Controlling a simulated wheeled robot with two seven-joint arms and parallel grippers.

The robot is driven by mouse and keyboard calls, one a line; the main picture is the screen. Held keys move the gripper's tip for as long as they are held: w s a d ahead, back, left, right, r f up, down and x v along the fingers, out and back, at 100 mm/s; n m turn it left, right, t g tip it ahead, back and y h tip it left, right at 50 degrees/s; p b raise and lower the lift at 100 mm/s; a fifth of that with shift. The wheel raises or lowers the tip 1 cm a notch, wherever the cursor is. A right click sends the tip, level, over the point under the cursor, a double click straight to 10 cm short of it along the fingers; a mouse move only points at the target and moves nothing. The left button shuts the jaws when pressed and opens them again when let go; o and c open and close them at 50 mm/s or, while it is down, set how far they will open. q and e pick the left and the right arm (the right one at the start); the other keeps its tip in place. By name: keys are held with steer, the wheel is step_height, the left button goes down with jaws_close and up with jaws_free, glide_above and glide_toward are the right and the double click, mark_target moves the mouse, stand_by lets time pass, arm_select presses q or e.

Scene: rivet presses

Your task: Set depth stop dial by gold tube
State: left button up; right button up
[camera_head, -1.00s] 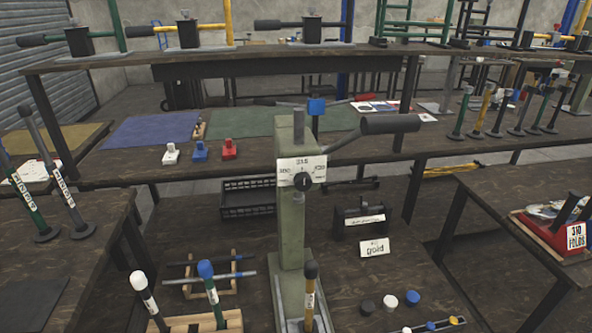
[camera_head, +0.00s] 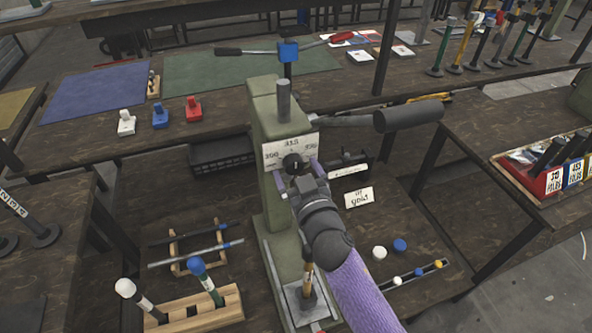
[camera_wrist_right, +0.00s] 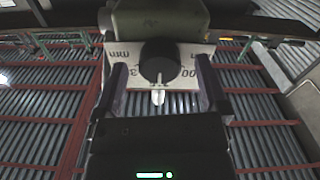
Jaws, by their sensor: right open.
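The depth stop dial is a black knob (camera_head: 292,163) on a white scale plate (camera_head: 272,154) at the front of the green press (camera_head: 268,120). In the right wrist view the dial (camera_wrist_right: 158,60) shows a pale pointer toward the bottom of the picture. My right gripper (camera_head: 304,176) is at the dial; its open fingers (camera_wrist_right: 163,92) lie either side of the knob with visible gaps. A tube with a gold band (camera_head: 308,283) stands at the press's foot, its top hidden by my right arm. A card reading "gold" (camera_head: 359,198) stands right of the press.
A wooden rack (camera_head: 192,312) with white-capped and blue-capped tubes stands at front left. The press's dark lever (camera_head: 408,116) sticks out to the right above my arm. White, blue and other small caps (camera_head: 379,253) lie at right.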

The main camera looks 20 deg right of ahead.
steer(key=shift+w, duration=0.3)
steer(key=shift+c, duration=0.3)
jaws_close()
